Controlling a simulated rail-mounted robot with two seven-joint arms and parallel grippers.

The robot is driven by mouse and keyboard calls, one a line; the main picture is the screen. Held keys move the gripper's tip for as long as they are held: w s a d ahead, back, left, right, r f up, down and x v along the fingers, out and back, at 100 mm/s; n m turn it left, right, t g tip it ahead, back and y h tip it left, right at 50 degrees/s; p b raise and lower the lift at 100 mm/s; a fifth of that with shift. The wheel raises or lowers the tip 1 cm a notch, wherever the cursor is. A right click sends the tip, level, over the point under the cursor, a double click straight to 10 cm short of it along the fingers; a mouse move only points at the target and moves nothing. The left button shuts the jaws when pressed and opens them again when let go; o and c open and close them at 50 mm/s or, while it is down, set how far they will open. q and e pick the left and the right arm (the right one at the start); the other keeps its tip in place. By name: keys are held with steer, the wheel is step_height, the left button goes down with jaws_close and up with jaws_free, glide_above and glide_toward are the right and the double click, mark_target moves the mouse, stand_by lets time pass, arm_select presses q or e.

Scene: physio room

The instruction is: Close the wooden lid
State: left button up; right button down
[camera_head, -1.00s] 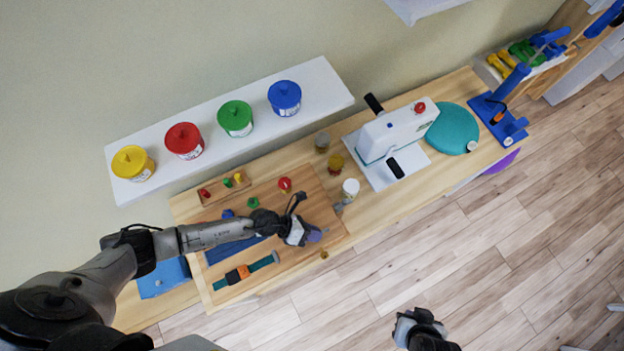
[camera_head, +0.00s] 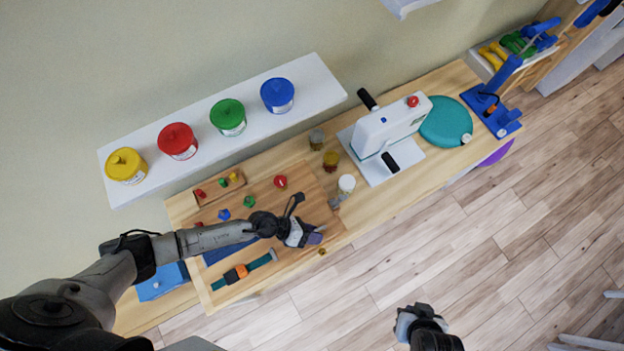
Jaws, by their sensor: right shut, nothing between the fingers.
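A wooden board (camera_head: 300,180) lies on the long wooden table, with small coloured pieces on it. A small open wooden box (camera_head: 208,194) with red, green and yellow pieces sits at its far left edge. I cannot tell which wooden part is the lid. My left gripper (camera_head: 317,237) is over the right part of the board, near its front edge. Its fingers are too small and dark to show whether they are open. My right gripper (camera_head: 403,324) is shut and empty, in front of the table over the floor.
A white shelf (camera_head: 305,75) with several coloured tubs stands behind the board. To the right are small jars (camera_head: 346,184), a white press (camera_head: 392,128), a teal disc (camera_head: 447,121) and a blue device (camera_head: 493,112). A banded strap (camera_head: 242,271) lies at the front left.

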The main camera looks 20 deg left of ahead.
arm_select(q)
steer(key=shift+w+a, duration=0.2)
steer(key=shift+a, duration=0.1)
steer(key=shift+a, duration=0.1)
steer(key=shift+a+r, duration=0.2)
steer(key=shift+a, duration=0.1)
steer(key=b+v, duration=0.1)
steer(key=v, duration=1.1)
steer(key=shift+s+a+r, duration=0.2)
steer(key=shift+s+r, duration=0.1)
steer(key=shift+r, duration=0.05)
steer(key=shift+d, duration=0.1)
